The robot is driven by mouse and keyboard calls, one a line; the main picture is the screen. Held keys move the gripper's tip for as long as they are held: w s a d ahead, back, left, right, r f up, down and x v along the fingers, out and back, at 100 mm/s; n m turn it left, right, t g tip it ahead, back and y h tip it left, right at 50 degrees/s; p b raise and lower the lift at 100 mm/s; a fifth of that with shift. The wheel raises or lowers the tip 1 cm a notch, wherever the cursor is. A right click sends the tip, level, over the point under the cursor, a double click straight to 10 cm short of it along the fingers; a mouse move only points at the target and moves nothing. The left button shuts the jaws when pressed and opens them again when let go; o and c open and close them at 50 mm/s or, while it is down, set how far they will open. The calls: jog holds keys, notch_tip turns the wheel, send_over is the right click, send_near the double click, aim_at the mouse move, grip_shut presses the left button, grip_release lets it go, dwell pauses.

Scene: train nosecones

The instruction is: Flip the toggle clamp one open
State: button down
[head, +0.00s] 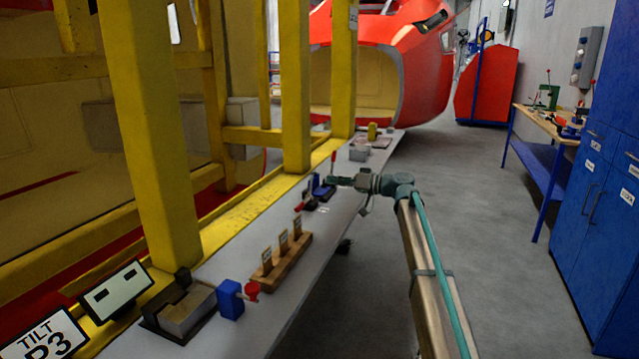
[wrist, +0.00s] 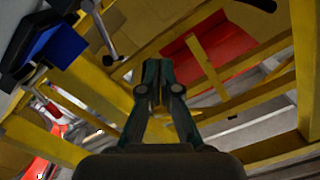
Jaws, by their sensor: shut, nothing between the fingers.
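A small clamp-like device with a blue body (head: 319,188) stands on the grey ledge beside the yellow frame in the head view. A thin red handle (head: 333,160) rises near it. In the wrist view a blue block on a dark mount (wrist: 60,45) shows at upper left, with a metal lever (wrist: 104,40) to its right. My gripper (head: 332,180) is close to the device in the head view and partly overlaps it. In the wrist view my gripper (wrist: 156,68) is shut and empty, apart from the lever. I cannot tell whether the clamp is open or closed.
The grey ledge (head: 255,210) also carries a wooden block with tags (head: 282,258), a blue block with a red knob (head: 232,298) and a grey box (head: 359,153). Yellow posts (head: 150,130) line the ledge's left side.

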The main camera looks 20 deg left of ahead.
jog(key=shift+d+r, duration=0.1)
jog(key=shift+d, duration=1.25)
